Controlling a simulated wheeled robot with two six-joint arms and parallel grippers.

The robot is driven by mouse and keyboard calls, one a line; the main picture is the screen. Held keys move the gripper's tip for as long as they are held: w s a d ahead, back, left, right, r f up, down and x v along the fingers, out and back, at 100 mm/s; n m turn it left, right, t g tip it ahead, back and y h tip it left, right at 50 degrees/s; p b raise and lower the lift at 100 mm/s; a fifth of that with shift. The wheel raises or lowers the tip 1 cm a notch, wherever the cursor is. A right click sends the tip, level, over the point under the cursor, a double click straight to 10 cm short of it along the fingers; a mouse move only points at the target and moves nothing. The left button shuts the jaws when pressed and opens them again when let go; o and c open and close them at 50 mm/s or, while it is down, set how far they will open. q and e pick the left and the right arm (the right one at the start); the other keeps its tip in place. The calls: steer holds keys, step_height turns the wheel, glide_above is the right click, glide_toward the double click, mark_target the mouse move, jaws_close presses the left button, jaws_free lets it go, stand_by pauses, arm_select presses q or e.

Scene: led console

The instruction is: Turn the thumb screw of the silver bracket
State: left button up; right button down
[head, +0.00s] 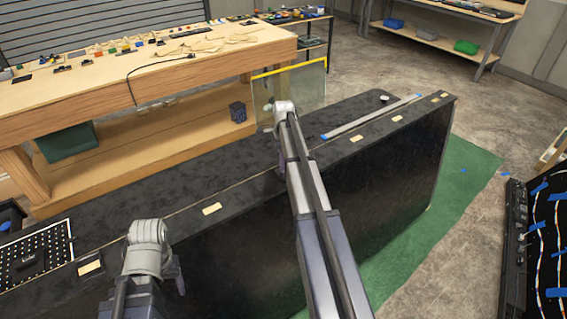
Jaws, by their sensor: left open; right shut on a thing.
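My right arm reaches forward over the long black console (390,150). My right gripper (279,158) points down at the console's top, mostly hidden behind its own wrist. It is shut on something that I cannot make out. I cannot pick out the silver bracket or its thumb screw; they may be behind my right wrist. My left gripper (177,276) is open, low over the console's near left part, mostly hidden by its wrist, with no thing visible in it.
A clear panel with a yellow top edge (290,68) stands behind my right wrist. A silver strip (372,116) and a small round piece (384,97) lie on the console's right part. A cluttered wooden bench (150,70) stands behind. A dotted panel (35,255) lies at left.

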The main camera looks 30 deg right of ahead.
steer(key=shift+w, duration=0.15)
steer(key=c, duration=0.9)
jaws_free()
steer(key=shift+r, duration=0.1)
step_height(320, 180, up, 8)
steer(key=p, duration=0.7)
steer(key=shift+p, duration=0.4)
steer(key=shift+f, duration=0.2)
